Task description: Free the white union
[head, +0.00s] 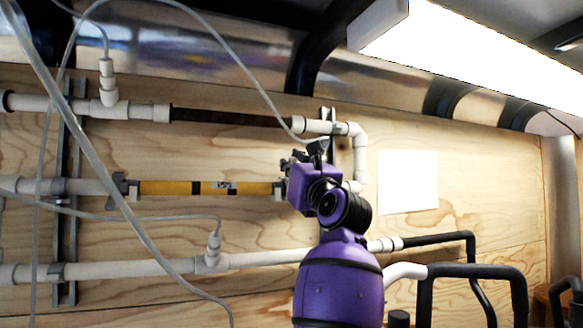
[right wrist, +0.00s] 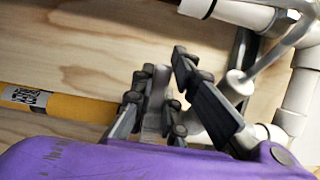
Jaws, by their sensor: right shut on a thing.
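A yellow filter tube (head: 160,188) with black bands lies level in the middle pipe line. It also shows in the right wrist view (right wrist: 70,107). My right gripper (head: 297,165) is at the tube's right end, in front of the pipe. In the right wrist view its dark fingers (right wrist: 165,85) are shut on the pale white union (right wrist: 156,105), just right of the yellow tube. In the head view my gripper hides most of the union. My left gripper is not in view.
A white pipe elbow (head: 359,134) runs down just right of my gripper. A dark filter tube (head: 225,117) lies above, and a white pipe (head: 130,269) below. Thin clear hoses (head: 90,140) hang in front at left. A blank sheet (head: 408,182) is on the wooden wall.

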